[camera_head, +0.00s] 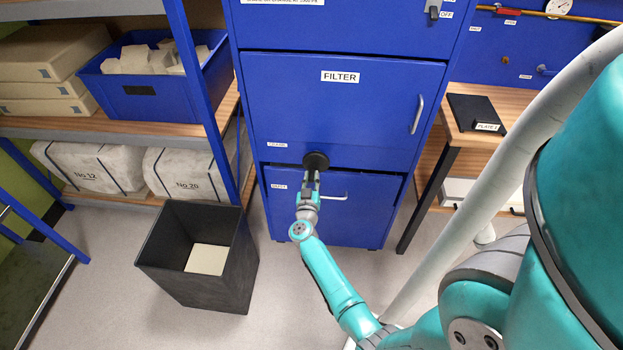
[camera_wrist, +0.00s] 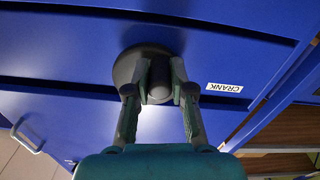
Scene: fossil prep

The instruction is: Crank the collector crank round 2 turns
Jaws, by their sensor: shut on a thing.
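The collector is a tall blue cabinet (camera_head: 345,115) with a FILTER label on its upper door. The collector crank (camera_head: 316,161) is a dark round disc on the cabinet front, near the seam above the lower drawer. My gripper (camera_head: 312,183) reaches it from below and in front. In the wrist view the crank disc (camera_wrist: 128,68) lies behind the fingers, and my gripper (camera_wrist: 160,90) is shut on the crank's grey round knob (camera_wrist: 159,92). The fingers hide part of the disc and any crank arm. The CRANK label (camera_wrist: 225,87) is right of it.
A dark open bin (camera_head: 170,265) with a pale sheet inside stands on the floor left of my arm. A shelf (camera_head: 110,130) with a blue crate and wrapped blocks is at left. A wooden bench (camera_head: 470,135) stands at right. The lower drawer has a handle (camera_head: 335,197) beside my gripper.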

